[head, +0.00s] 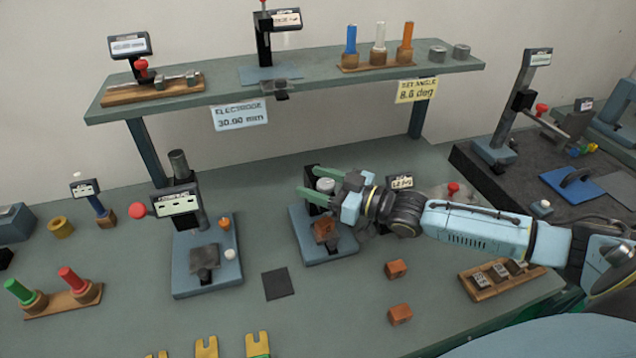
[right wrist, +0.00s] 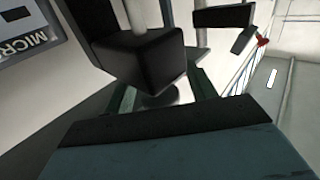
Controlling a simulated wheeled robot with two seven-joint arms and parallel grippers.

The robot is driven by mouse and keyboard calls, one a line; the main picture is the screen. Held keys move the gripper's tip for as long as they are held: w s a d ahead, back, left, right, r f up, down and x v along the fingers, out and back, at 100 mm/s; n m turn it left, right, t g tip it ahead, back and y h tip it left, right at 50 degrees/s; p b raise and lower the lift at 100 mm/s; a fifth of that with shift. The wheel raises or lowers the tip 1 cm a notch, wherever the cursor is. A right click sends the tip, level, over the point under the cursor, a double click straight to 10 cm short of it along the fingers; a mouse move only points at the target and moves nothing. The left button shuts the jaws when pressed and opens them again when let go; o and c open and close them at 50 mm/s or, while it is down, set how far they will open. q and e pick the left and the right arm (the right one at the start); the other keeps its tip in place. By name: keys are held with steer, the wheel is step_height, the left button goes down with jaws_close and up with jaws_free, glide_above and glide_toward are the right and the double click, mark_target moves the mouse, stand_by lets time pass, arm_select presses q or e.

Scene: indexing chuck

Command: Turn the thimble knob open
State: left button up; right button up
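A device with a blue-grey base (head: 325,250) stands mid-table, with an orange-brown block (head: 325,230) on it and a dark upright behind. A pale round knob (head: 325,185), seemingly the thimble knob, sits at its top. My right gripper (head: 316,185) reaches in from the right, with its green fingers on either side of the knob. In the right wrist view the fingers (right wrist: 163,97) are spread, with a dark block in front partly hiding the space between them. I cannot tell whether either finger touches the knob. My left gripper is not in view.
Another gauge stand (head: 205,270) with a display stands to the left. A raised shelf (head: 300,100) with instruments runs behind. Two orange-brown blocks (head: 397,269) and a wooden tray (head: 480,285) lie to the right. A dark square pad (head: 278,284) lies in front.

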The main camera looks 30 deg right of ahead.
steer(key=p+v, duration=0.1)
steer(key=v, duration=1.2)
steer(key=shift+s+p, duration=0.15)
steer(key=shift+p, duration=0.15)
steer(key=shift+d, duration=0.1)
stand_by(0.5)
